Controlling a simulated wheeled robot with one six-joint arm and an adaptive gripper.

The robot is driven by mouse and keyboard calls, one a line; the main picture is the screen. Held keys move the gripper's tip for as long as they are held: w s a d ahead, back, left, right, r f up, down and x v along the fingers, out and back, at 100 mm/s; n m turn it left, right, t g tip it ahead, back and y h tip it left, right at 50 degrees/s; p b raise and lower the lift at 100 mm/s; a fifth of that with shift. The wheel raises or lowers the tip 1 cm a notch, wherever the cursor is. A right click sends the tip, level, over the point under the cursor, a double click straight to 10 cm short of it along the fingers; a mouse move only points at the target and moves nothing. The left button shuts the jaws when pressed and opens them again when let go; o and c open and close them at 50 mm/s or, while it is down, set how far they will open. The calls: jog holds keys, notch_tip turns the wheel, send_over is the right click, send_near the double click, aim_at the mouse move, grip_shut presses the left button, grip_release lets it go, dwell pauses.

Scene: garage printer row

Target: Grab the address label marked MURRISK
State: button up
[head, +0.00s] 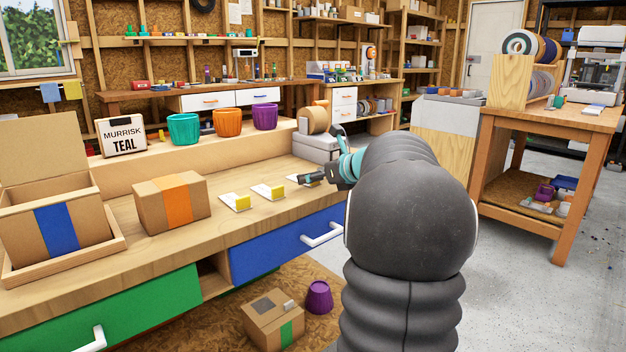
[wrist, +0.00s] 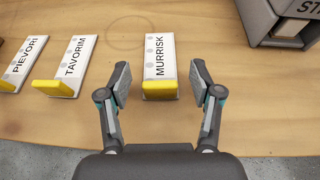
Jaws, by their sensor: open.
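The address label marked MURRISK (wrist: 159,58) is a white card with a yellow tab at its near end, lying on the wooden bench in the wrist view. My gripper (wrist: 160,80) is open, with one finger on each side of the label's yellow end and nothing held. In the head view my gripper (head: 328,177) is at the rightmost label (head: 299,179), which it and my arm partly hide. The TAVORIM label (wrist: 75,62) and the PIEVORI label (wrist: 22,62) lie to the left in the wrist view.
A grey device (wrist: 279,22) stands at the upper right in the wrist view. A MURRISK TEAL sign (head: 121,137) and teal, orange and purple pots stand on the raised shelf. A taped cardboard box (head: 150,208) sits left of the labels. Bare bench surrounds the labels.

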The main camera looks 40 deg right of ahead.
jog(key=c, duration=0.9)
